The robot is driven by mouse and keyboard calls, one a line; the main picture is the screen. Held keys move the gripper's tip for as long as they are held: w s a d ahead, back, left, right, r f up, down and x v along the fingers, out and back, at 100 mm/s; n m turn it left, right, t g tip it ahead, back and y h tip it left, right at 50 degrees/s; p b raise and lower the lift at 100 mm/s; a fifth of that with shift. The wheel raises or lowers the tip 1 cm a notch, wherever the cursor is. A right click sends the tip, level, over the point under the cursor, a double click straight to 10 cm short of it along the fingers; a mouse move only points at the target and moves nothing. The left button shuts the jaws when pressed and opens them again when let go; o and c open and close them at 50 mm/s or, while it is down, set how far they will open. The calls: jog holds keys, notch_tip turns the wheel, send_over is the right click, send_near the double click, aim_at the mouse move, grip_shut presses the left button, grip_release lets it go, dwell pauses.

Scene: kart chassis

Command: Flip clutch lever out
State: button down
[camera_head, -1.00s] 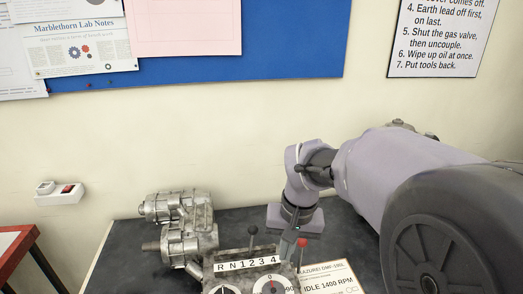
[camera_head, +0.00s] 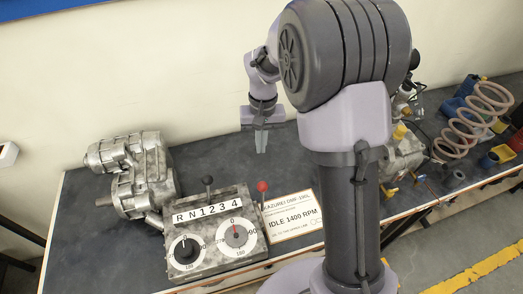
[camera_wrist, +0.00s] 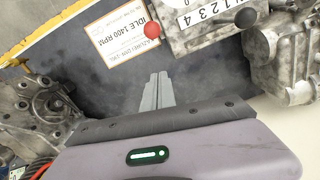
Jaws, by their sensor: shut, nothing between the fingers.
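A grey metal control box (camera_head: 212,262) stands near the bench's front edge, with an "R N 1 2 3 4" strip and two dials. A lever with a red knob (camera_head: 262,186) rises at its right side; the knob also shows in the wrist view (camera_wrist: 152,30). A second lever with a black knob (camera_head: 208,181) stands behind the strip. Neither is labelled as the clutch lever. My gripper (camera_head: 261,151) points down over the bench behind the red knob and apart from it. Its fingers (camera_wrist: 158,76) are together and empty.
A metal gearbox (camera_head: 140,180) sits left of the control box. A white "IDLE 1400 RPM" card (camera_head: 292,218) lies to its right. A coil spring (camera_head: 468,128) and several small parts crowd the bench's right end. The bench top (camera_head: 215,160) behind the box is clear.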

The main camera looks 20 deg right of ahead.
jog(key=s+a+f+b, duration=0.1)
jog(key=s+f+b, duration=0.2)
jog(key=f, duration=0.4)
jog(key=shift+s+f, duration=0.35)
jog(key=shift+s, duration=0.15)
